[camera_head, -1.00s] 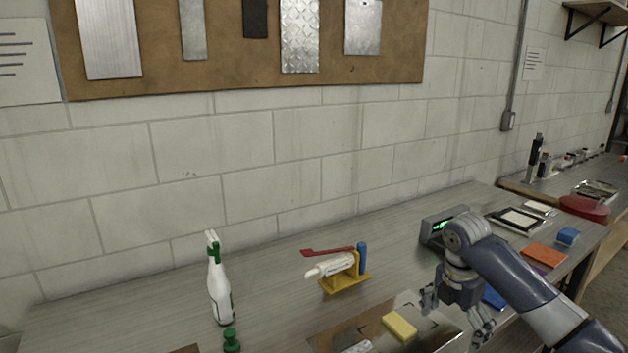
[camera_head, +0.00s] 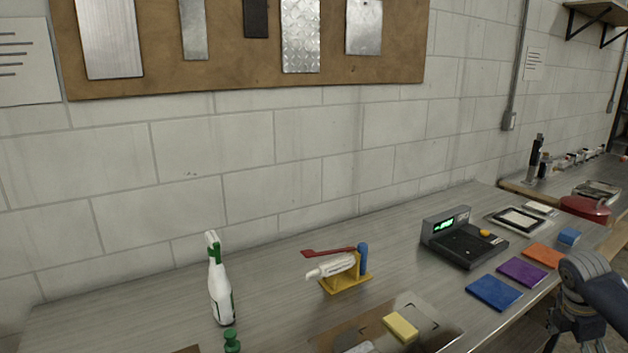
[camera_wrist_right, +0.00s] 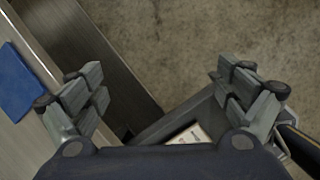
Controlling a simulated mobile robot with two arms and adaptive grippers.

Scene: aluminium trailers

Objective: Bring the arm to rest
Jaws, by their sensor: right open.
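My right gripper (camera_wrist_right: 165,90) is open and empty in the right wrist view. Its fingers stand wide apart above the floor (camera_wrist_right: 185,40), beside the table's edge. In the head view my right arm (camera_head: 585,285) is at the lower right, off the front edge of the bench, with its fingers mostly cut off by the bottom of the picture. My left gripper is not in view.
The bench (camera_head: 130,320) holds a white spray bottle (camera_head: 219,285), a yellow stand (camera_head: 345,284) with a white tube, a yellow block (camera_head: 400,326), a dark device with a green display (camera_head: 462,238), and blue (camera_head: 493,292), purple (camera_head: 521,271) and orange (camera_head: 543,256) pads.

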